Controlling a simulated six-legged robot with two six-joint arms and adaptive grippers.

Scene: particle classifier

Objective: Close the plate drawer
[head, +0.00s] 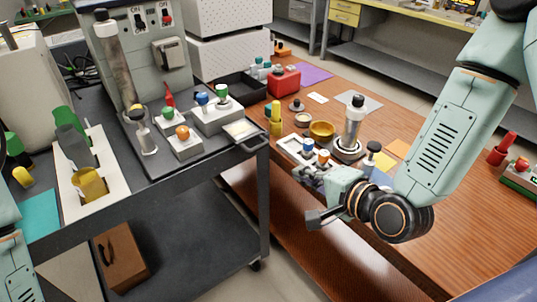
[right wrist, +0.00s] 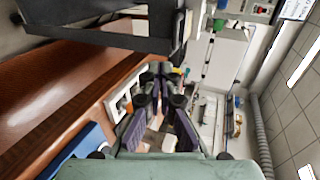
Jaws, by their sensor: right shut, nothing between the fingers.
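A small shallow tray with a light plate-like top (head: 243,131) sticks out at the right corner of the dark cart. It looks like the plate drawer, pulled out, but I cannot be sure. My right gripper (head: 312,177) is shut and empty over the front edge of the wooden bench, to the right of the drawer and below it in the picture. Its fingers (right wrist: 160,95) show in the right wrist view with nothing between them. My left arm shows at the left edge of the head view; its gripper is out of view.
The dark cart (head: 190,165) holds a white tray with bottles and several knobbed boxes. The wooden bench (head: 440,220) carries a white knobbed box (head: 303,150), a metal cylinder (head: 353,125), a yellow bowl (head: 321,130) and a red case (head: 284,81). A gap of open floor separates cart and bench at the front.

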